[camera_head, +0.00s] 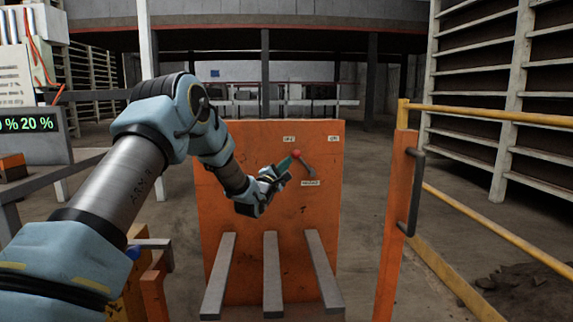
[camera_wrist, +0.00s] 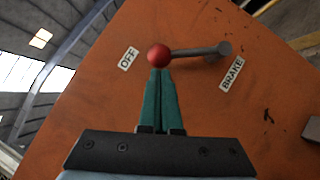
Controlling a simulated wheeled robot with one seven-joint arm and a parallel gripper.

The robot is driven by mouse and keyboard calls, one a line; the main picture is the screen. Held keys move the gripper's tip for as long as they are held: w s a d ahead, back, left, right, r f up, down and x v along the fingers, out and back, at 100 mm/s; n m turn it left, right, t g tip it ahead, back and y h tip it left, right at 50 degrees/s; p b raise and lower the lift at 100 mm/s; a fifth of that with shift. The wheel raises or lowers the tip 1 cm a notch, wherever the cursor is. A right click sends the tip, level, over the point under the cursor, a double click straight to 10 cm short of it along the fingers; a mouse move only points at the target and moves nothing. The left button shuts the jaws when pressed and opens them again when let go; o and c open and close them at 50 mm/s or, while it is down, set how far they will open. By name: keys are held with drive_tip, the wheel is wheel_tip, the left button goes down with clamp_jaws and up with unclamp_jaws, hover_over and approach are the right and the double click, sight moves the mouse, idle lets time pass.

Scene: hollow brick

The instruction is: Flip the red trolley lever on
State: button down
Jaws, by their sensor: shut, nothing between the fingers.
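The lever has a red ball knob (camera_head: 297,153) on a grey rod, mounted on an orange trolley panel (camera_head: 235,180). The rod runs from its pivot up and left, so the knob sits near the OFF label (camera_wrist: 128,59). The BRAKE label (camera_wrist: 231,73) is below the pivot, and a small label (camera_head: 334,139) is at the panel's upper right. My gripper (camera_head: 287,162) is shut and empty, at the lower left of the knob. In the wrist view, its green fingertips (camera_wrist: 160,73) meet the knob's lower edge; I cannot tell whether they touch.
Grey bars (camera_head: 272,275) stick out from the lower panel. An orange post (camera_head: 394,225) with a dark handle and a yellow rail (camera_head: 495,115) stand to the right. A machine with a green display (camera_head: 28,124) is at the left. Space between panel and post is open.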

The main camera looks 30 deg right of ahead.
sight(294, 151)
drive_tip(key=shift+r, duration=0.15)
drive_tip(key=shift+s+d+r+m+g+p, duration=0.1)
drive_tip(key=shift+r+m+g+p, duration=0.1)
drive_tip(key=shift+m+g+p, duration=0.15)
drive_tip(key=shift+d+r+m, duration=0.1)
drive_tip(key=shift+r+m, duration=0.05)
drive_tip(key=shift+m, duration=0.1)
drive_tip(key=shift+s+d+r+m+g+p, duration=0.15)
drive_tip(key=shift+d+r+m+g+p, duration=0.1)
drive_tip(key=shift+r+m+g+p, duration=0.3)
drive_tip(key=shift+s+d+r+m+g+y+p, duration=0.2)
drive_tip(key=shift+d+r+m+y+p, duration=0.15)
drive_tip(key=shift+r+m+p, duration=0.2)
drive_tip(key=shift+s+d+r+m+g+y+p, duration=0.1)
drive_tip(key=shift+d+r+m+g+y+p, duration=0.15)
drive_tip(key=shift+d+r+m+p, duration=0.3)
drive_tip(key=shift+s+d+r+m+g+y+p, duration=0.2)
drive_tip(key=shift+s+d+m+y+p, duration=0.7)
drive_tip(key=shift+d+m, duration=0.5)
drive_tip(key=shift+s+d+r+m+g+y+p, duration=0.15)
drive_tip(key=shift+s+d+m+y+p, duration=0.45)
drive_tip(key=shift+d+m+y, duration=0.75)
drive_tip(key=shift+s+d+r+m+g+y+p, duration=0.1)
drive_tip(key=shift+s+d+m+g+y+p, duration=0.1)
drive_tip(key=shift+s+d+m+y+p, duration=1.1)
drive_tip(key=shift+w+d+n+h+b, duration=0.3)
drive_tip(key=shift+w+d+h+b, duration=0.2)
drive_tip(key=shift+w+h, duration=0.1)
